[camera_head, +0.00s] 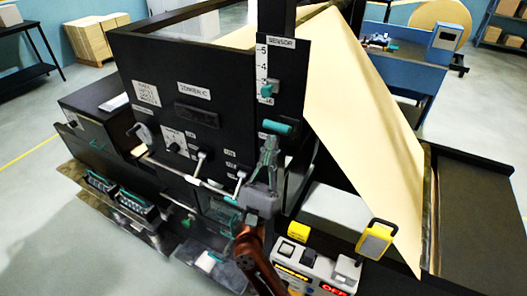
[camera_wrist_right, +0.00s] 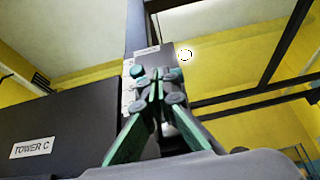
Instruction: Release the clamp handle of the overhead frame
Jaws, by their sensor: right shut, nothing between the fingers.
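My right gripper (camera_head: 269,143) comes up from below in front of the black machine, fingers pointing up and closed together. A teal bar-shaped handle (camera_head: 277,127) sits on the machine's upright just above and behind the fingertips; it looks like the clamp handle, but I cannot be sure. Touch cannot be told. In the right wrist view the closed fingers (camera_wrist_right: 158,82) stand in front of the upright, with a round teal part (camera_wrist_right: 137,71) beside their tips. They hide part of what lies behind. My left gripper is not in view.
A white scale with a teal knob (camera_head: 270,88) is above, under a "SENSOR" label. Kraft paper (camera_head: 350,110) slopes down at right. A control box (camera_head: 310,266) and yellow-framed device (camera_head: 375,239) stand lower right. A crank bar (camera_head: 190,178) juts out at left.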

